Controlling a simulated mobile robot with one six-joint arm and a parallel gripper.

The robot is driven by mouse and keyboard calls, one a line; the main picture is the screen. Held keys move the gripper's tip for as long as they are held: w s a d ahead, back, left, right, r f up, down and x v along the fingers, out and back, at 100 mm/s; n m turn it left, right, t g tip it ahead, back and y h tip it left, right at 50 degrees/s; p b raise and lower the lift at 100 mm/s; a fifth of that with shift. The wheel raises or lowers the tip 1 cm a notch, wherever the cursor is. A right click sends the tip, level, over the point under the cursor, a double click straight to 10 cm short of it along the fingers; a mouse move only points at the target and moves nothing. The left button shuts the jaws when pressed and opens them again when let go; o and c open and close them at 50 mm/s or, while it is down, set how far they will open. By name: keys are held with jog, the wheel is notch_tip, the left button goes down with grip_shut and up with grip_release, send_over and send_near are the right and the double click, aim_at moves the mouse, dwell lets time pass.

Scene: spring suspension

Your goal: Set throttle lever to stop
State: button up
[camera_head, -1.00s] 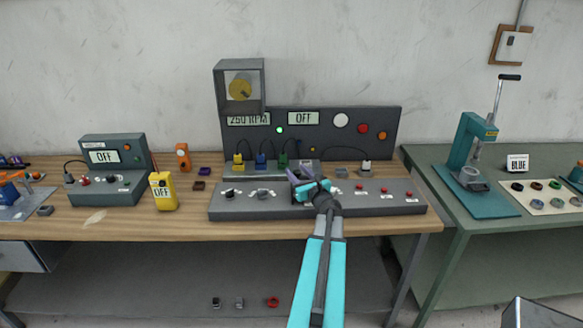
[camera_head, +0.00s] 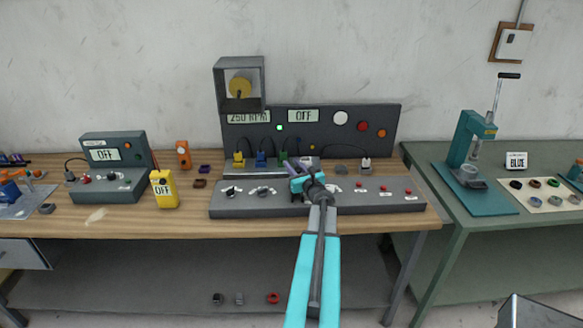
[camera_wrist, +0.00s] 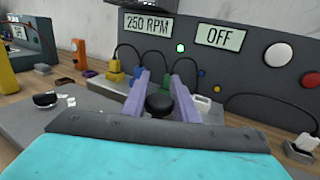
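My gripper (camera_head: 296,178) is over the middle of the grey control panel (camera_head: 240,208), reaching in from the front. In the wrist view its two purple fingers (camera_wrist: 160,88) are spread apart. A round black knob (camera_wrist: 160,104), which looks like the top of a lever, sits between them. I cannot tell whether either finger touches it. In the head view my gripper hides this knob and any label near it. The rear panel's left display (camera_head: 248,118) reads 250 RPM, and the right display (camera_head: 303,116) reads OFF.
Yellow, blue and green plugs (camera_head: 261,160) with black cables stand behind the panel. Another black knob (camera_head: 231,191) is at the panel's left, and red buttons (camera_head: 383,189) are at its right. A yellow meter (camera_head: 164,190) stands left of the panel.

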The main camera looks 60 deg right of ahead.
grip_shut()
jog(key=shift+s+f+b, duration=0.15)
jog(key=shift+b, duration=1.05)
jog(key=b, duration=0.4)
jog(key=s+a+t+b, duration=0.1)
jog(key=b, duration=0.3)
jog(key=shift+a+r+n+t+h, duration=0.1)
jog(key=shift+r+n+t+h, duration=0.1)
jog(key=shift+n+t+h, duration=0.15)
jog(key=b, duration=0.4)
jog(key=a+n+t+b, duration=0.1)
jog(key=b, duration=0.3)
jog(key=shift+s+a+h, duration=0.2)
jog(key=shift+s+h, duration=0.15)
jog(key=shift+s, duration=0.05)
jog(key=shift+s+a+f+t+b, duration=0.1)
jog(key=shift+s+a+t+b, duration=0.2)
jog(key=shift+b, duration=1.1)
jog(key=shift+s+a+b, duration=0.2)
jog(key=shift+a+b, duration=0.15)
jog(key=shift+a, duration=0.05)
